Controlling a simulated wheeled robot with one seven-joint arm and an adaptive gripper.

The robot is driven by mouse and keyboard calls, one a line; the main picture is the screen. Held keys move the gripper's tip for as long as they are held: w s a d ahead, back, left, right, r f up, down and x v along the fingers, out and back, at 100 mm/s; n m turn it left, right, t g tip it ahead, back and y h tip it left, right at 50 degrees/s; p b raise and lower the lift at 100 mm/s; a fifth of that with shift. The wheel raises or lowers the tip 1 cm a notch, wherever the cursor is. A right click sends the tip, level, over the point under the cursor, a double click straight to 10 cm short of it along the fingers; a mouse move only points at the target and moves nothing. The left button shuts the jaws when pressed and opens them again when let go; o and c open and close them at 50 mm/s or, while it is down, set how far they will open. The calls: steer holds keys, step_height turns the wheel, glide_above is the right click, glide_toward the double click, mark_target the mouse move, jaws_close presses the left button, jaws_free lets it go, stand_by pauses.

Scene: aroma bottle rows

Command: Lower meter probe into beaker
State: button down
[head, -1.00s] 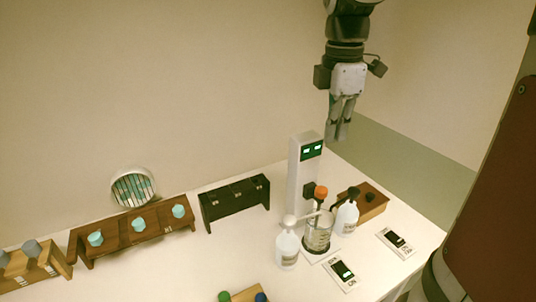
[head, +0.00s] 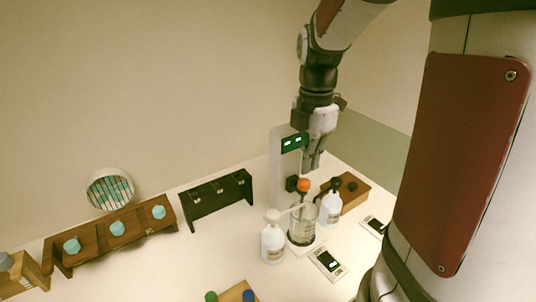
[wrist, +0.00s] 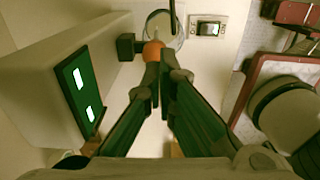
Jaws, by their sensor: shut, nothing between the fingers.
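The meter is a tall pale column (head: 279,170) with a green display (head: 294,142); both also fill the left of the wrist view (wrist: 85,95). The orange probe top (head: 303,185) sits beside a dark block on the column, above the glass beaker (head: 301,232). In the wrist view the orange top (wrist: 153,50) shows just past my fingertips, with the beaker rim (wrist: 160,22) behind it. My gripper (head: 312,166) points down above the orange top, shut and empty. I cannot tell whether the tips touch it. The lower probe is hard to make out.
White bottles stand left (head: 272,242) and right (head: 331,208) of the beaker. A switch panel (head: 327,263) lies in front. A brown box (head: 354,193) is behind right. A black rack (head: 215,205) and wooden rack (head: 140,238) stand left.

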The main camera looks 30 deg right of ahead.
mark_target(306, 182)
steer(key=shift+f, duration=1.7)
step_height(306, 182, down, 4)
steer(key=shift+r+b, duration=0.1)
steer(key=shift+b, duration=0.7)
steer(key=shift+s, duration=0.1)
steer(key=shift+a, duration=0.1)
